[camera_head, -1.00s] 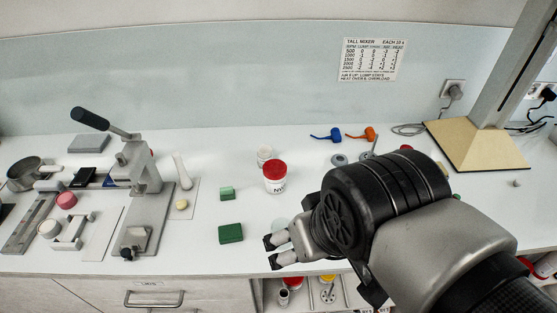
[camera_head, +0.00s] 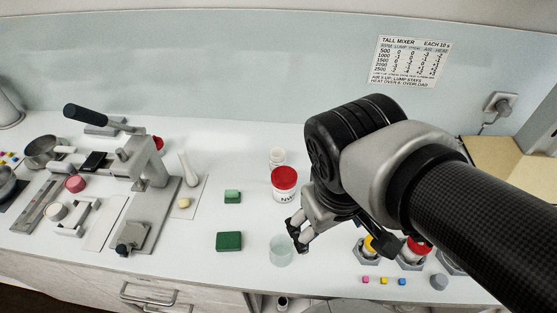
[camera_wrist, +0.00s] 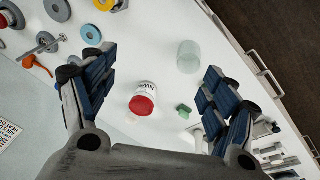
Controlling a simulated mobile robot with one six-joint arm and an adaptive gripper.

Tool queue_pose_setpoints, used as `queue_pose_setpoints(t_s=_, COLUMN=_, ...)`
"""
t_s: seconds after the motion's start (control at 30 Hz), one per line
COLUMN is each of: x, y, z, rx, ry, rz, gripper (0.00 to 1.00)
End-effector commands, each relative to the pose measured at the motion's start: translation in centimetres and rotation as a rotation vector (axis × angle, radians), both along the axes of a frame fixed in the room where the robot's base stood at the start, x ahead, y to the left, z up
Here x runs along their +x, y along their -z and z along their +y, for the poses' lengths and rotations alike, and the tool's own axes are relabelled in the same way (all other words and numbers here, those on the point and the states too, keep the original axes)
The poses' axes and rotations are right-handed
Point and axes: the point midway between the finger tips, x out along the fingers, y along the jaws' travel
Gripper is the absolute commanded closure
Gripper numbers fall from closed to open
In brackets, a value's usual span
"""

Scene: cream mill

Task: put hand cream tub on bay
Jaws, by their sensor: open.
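A white tub with a red lid and dark lettering (camera_head: 284,184) stands upright on the counter, just left of my arm. Whether it is the hand cream tub I cannot tell. In the wrist view the same tub (camera_wrist: 143,100) lies between my open fingers and beyond them. A smaller white tub (camera_head: 277,157) stands behind it. My gripper (camera_head: 298,234) is open and empty, pointing down in front and right of the red-lidded tub, apart from it. No bay is clearly marked.
A translucent cup (camera_head: 282,250) stands close to my gripper. Green blocks (camera_head: 229,241) lie left of it. A lever press (camera_head: 150,180) stands further left. Grey holders with yellow and red-topped items (camera_head: 414,252) are at right, with small coloured cubes (camera_head: 383,281) in front.

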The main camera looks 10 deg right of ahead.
Motion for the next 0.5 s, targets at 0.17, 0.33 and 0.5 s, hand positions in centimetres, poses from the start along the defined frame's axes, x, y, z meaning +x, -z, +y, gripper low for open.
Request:
queue_pose_setpoints(t_s=0.17, x=1.2, y=0.8, z=0.0, rx=-0.114, ry=-0.119, rz=0.139, gripper=0.21)
queue_pose_setpoints(t_s=0.33, x=3.1, y=1.9, z=0.1, rx=-0.29, ry=-0.287, rz=0.311, gripper=0.21)
queue_pose_setpoints(t_s=0.5, x=5.6, y=3.3, z=0.6, rx=-0.491, ry=-0.462, rz=0.465, gripper=0.21)
